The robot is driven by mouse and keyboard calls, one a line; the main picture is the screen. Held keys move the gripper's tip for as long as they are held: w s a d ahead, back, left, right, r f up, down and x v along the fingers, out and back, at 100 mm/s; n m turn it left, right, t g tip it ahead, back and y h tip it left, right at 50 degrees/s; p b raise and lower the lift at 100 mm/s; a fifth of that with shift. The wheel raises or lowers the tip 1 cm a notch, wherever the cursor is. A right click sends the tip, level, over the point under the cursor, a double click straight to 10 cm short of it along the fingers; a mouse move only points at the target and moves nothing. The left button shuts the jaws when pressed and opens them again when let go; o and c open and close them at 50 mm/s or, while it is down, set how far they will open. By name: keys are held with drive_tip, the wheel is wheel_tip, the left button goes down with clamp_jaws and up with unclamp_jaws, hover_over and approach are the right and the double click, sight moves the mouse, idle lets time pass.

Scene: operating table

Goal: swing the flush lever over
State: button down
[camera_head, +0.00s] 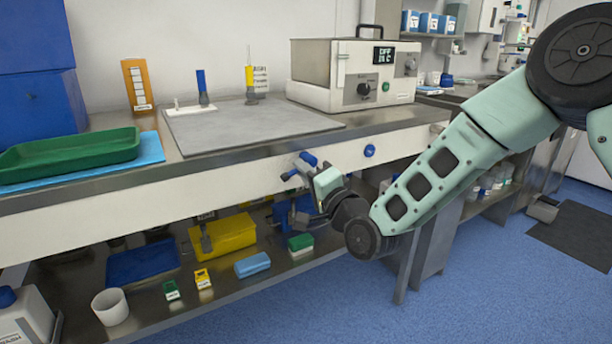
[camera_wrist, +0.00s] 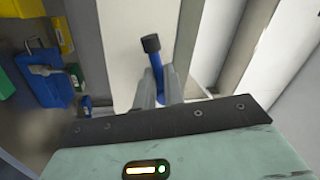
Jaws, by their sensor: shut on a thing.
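The flush lever, a blue arm with a black end (camera_wrist: 151,43), shows in the wrist view between the two grey fingers of my gripper (camera_wrist: 158,80). The fingers are shut on the blue arm, and the black end sticks out beyond them. In the head view, blue parts of the lever (camera_head: 308,158) show at the white front panel of the bench (camera_head: 240,175). My gripper (camera_head: 303,170) is there, its pale green body just below and to the right. The fingers and body hide part of the lever.
A round blue knob (camera_head: 369,150) sits on the panel to the right. Above are a grey mat (camera_head: 240,125), a green tray (camera_head: 70,155) and a white water bath (camera_head: 350,92). The lower shelf holds a yellow bin (camera_head: 222,235) and small boxes. Blue floor in front is clear.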

drive_tip(key=shift+s+r+m+h, duration=0.1)
drive_tip(key=shift+m+h, duration=0.2)
drive_tip(key=shift+m, duration=0.6)
drive_tip(key=c, duration=1.5)
unclamp_jaws()
drive_tip(key=shift+r, duration=0.1)
drive_tip(key=v, duration=1.7)
drive_tip(key=shift+s+f, duration=0.2)
drive_tip(key=shift+f, duration=0.1)
